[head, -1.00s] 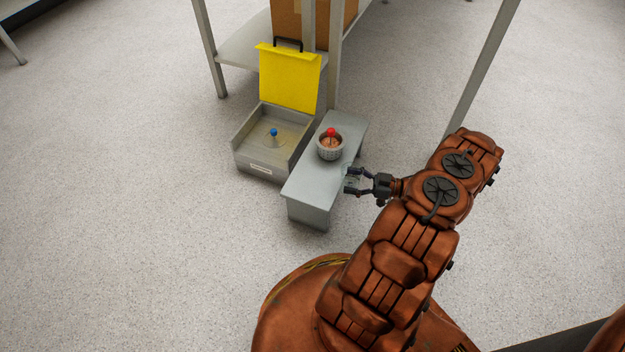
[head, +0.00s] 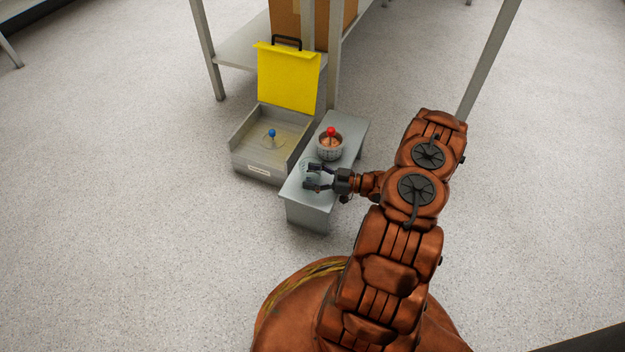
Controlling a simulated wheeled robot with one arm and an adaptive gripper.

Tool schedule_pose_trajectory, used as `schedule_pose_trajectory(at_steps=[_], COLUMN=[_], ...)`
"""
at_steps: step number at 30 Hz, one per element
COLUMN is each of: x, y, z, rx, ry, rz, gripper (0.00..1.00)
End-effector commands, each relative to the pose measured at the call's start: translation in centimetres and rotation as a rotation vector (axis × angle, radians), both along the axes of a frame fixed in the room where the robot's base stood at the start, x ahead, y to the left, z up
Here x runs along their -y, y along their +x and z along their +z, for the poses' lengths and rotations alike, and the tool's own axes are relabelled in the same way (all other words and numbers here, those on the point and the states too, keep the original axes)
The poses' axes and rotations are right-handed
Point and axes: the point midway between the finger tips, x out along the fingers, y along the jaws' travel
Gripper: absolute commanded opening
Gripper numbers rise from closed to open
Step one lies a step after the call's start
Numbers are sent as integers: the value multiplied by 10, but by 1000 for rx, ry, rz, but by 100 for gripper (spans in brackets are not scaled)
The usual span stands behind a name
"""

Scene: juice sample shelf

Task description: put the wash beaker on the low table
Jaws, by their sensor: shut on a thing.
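The low table (head: 350,127) is a small grey bench in the middle of the head view. My gripper (head: 312,176) reaches in from the right over the near part of its top. It is shut on a clear, faint glass vessel, which I take for the wash beaker (head: 307,170). The beaker looks upright, and the fingers hide part of it. I cannot tell whether its base touches the table top or hangs just above it.
Left of the table is an open box (head: 250,160) with a yellow lid (head: 287,80) and a blue-knobbed thing (head: 272,135) inside. A shelf rack (head: 235,52) stands behind.

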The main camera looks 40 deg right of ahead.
Motion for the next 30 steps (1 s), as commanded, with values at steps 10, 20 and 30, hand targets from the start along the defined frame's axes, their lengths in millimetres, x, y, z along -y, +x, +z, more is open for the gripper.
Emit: schedule_pose_trajectory(at_steps=[10,20,30], x=[1,1,1], y=[0,0,-1], z=[-6,-9,-9], rx=[1,1,1], ry=[1,1,1], rz=[0,0,0], gripper=[22,89,93])
